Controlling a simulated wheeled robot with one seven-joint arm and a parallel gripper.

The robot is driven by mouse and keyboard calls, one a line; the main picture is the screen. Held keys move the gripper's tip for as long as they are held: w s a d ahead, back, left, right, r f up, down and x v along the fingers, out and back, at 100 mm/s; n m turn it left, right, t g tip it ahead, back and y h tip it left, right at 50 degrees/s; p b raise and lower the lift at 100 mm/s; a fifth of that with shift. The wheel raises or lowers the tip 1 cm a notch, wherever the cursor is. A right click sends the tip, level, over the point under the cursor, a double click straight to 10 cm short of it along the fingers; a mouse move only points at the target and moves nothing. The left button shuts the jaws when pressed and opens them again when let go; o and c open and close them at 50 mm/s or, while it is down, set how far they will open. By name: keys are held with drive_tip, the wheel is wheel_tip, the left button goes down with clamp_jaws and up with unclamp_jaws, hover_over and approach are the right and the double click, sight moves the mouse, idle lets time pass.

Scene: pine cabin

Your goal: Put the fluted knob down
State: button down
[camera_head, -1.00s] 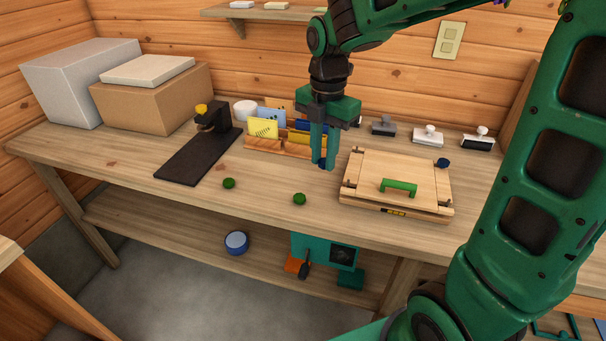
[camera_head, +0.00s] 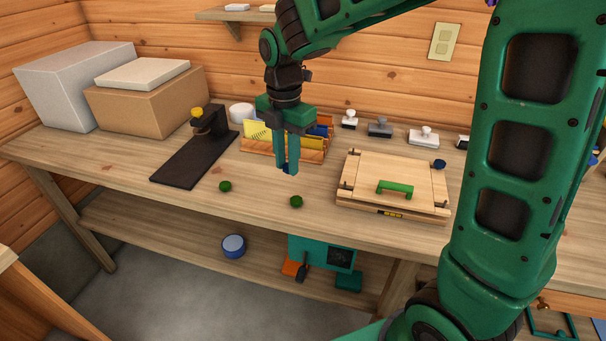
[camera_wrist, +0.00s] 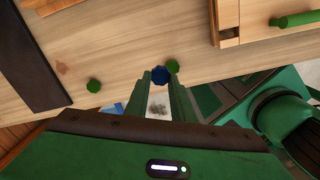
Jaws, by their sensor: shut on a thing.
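My gripper (camera_head: 287,168) points down above the middle of the bench, just in front of the card rack. It is shut on a dark blue fluted knob (camera_wrist: 160,75), which shows between the fingertips in the wrist view. In the head view only a bit of blue shows at the fingertips. The knob appears to be above the bench top (camera_head: 262,187); the exact gap is hard to tell. Two green knobs lie on the bench, one left (camera_head: 225,186) and one nearer the gripper (camera_head: 296,201). Another dark blue knob (camera_head: 440,164) sits at the wooden press's back right corner.
The wooden press (camera_head: 420,203) with a green handle stands right of my gripper. The card rack (camera_head: 262,144) is close behind it. A black stand (camera_head: 185,165) lies to the left, with boxes (camera_head: 148,103) beyond. Bare bench lies around the green knobs.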

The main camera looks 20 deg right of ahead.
drive_tip(key=w+d+f, duration=0.1)
drive_tip(key=d, duration=0.1)
drive_tip(key=w+d+f, duration=0.3)
drive_tip(key=d, duration=0.1)
drive_tip(key=shift+w+f, duration=0.2)
drive_tip(key=shift+f, duration=2.05)
drive_tip(key=c, duration=1.5)
unclamp_jaws()
drive_tip(key=shift+f, duration=0.1)
wheel_tip(320, 180, up, 12)
drive_tip(key=shift+r, duration=0.15)
